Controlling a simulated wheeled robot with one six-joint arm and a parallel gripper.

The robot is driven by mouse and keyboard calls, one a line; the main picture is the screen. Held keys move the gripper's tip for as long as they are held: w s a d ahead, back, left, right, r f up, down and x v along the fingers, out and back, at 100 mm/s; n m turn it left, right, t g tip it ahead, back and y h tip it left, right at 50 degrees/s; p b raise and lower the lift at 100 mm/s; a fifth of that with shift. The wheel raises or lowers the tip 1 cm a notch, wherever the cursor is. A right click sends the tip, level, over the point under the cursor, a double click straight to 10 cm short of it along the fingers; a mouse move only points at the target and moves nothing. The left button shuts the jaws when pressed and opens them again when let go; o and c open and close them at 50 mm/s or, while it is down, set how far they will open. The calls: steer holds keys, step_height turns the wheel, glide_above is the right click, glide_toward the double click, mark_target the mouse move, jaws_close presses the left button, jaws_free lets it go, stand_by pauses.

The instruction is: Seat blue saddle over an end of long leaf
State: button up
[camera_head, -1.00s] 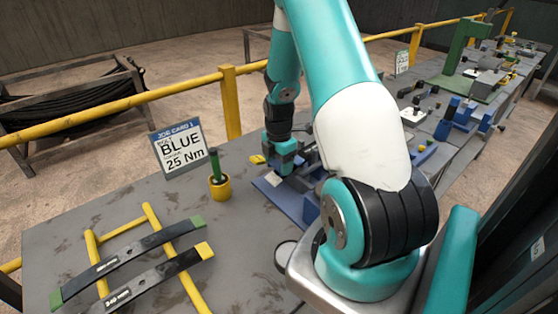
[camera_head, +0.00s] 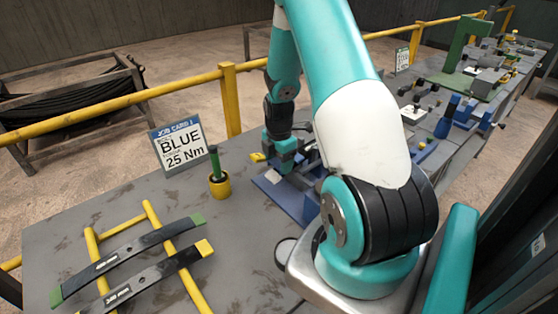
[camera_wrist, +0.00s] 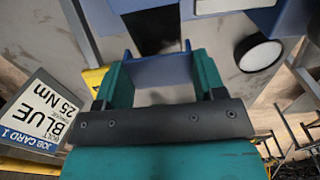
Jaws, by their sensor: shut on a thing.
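In the head view the saddle cannot be made out. Two dark leaves lie side by side on a yellow rack (camera_head: 147,210) at the left: one with green ends (camera_head: 140,246) and one with a yellow end (camera_head: 160,274).
A yellow cup (camera_head: 219,186) with a green-handled tool stands between the leaves and my gripper. Behind it is a job card (camera_head: 180,147) reading "BLUE 25 Nm". The blue base plate (camera_head: 290,197) lies under my gripper. A yellow rail (camera_head: 190,82) runs behind the bench.

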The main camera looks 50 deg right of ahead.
steer(key=shift+f+b, duration=0.65)
steer(key=shift+f, duration=0.25)
stand_by(0.5)
steer(key=o, duration=1)
steer(key=shift+o, duration=0.8)
